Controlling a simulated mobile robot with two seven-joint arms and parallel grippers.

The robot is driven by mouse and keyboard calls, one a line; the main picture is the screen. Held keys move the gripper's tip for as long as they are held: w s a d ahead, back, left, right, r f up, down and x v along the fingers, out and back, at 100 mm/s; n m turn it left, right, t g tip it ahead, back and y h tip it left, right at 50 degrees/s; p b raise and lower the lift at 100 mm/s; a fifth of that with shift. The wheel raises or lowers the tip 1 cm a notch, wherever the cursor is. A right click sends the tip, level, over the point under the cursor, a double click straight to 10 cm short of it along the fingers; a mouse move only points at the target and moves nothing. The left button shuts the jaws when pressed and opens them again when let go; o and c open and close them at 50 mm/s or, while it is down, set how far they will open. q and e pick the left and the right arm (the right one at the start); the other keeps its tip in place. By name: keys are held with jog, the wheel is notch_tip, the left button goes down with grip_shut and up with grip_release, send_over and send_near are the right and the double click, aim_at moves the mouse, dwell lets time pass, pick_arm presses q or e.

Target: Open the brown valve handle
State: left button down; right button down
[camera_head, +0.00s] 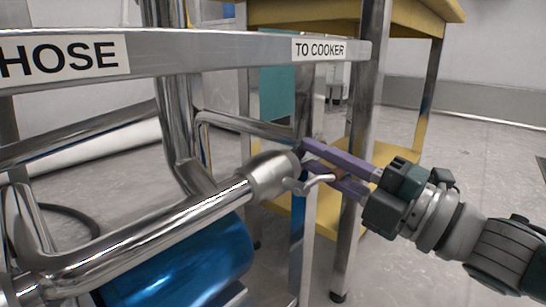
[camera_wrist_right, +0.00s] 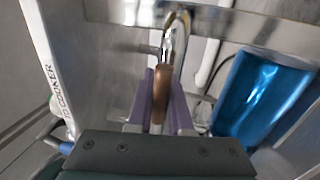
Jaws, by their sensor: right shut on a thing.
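The brown valve handle (camera_wrist_right: 162,92) sits between the two purple fingers of my right gripper in the right wrist view. It joins a curved chrome rod (camera_wrist_right: 177,40) at its far end. In the head view, my right gripper (camera_head: 310,158) reaches in from the right and is shut on the handle, beside the end of a thick steel pipe (camera_head: 272,175). There the fingers hide most of the brown part, and a bent metal piece (camera_head: 312,183) of the valve shows below. My left gripper is in neither view.
A steel beam labelled "HOSE" and "TO COOKER" (camera_head: 210,50) runs above the pipe. A steel post (camera_head: 357,150) stands behind my right gripper. A blue cylinder (camera_head: 190,265) lies below the pipe. A yellow table (camera_head: 400,18) stands behind. The floor at the right is clear.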

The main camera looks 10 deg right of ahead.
jog(key=c, duration=0.8)
grip_release()
jog(key=shift+c, duration=0.2)
jog(key=p+v, duration=0.3)
jog(key=v, duration=0.7)
jog(key=shift+p, duration=0.35)
